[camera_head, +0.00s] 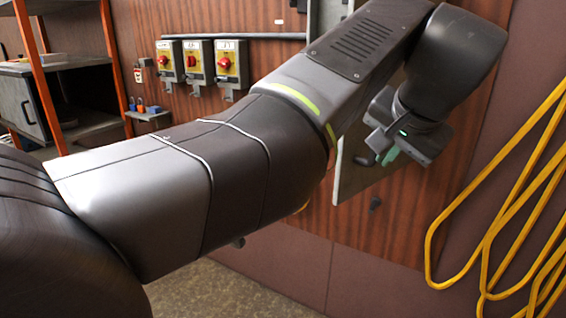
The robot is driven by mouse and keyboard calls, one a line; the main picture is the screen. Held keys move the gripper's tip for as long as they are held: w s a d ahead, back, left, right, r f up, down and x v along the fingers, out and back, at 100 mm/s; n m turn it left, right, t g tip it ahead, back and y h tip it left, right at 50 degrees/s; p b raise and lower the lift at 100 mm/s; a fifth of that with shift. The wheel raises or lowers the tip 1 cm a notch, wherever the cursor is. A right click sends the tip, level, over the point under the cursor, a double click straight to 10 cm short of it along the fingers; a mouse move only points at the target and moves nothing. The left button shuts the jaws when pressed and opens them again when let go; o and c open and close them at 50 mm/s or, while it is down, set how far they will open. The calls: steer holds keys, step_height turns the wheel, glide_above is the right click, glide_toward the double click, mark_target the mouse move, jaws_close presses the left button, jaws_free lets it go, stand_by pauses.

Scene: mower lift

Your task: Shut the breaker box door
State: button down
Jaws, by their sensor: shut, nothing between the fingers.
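I cannot tell whether the fingertips touch the panel.
Several yellow switch boxes with red knobs (228,62) sit on the wall at left. An orange-framed shelf (45,95) stands far left. A yellow hose (490,235) hangs at right. Some bare floor (225,290) shows below my arm.

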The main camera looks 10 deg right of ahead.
glide_toward(348, 180)
step_height(348, 180, down, 4)
steer(key=d, duration=0.2)
steer(key=shift+w+a+r+p, duration=0.15)
steer(key=shift+w+a, duration=0.25)
steer(key=shift+w, duration=0.3)
steer(key=shift+w+a+f+p, duration=0.15)
steer(key=shift+w+a, duration=0.25)
steer(key=shift+w, duration=0.25)
steer(key=shift+r, duration=0.1)
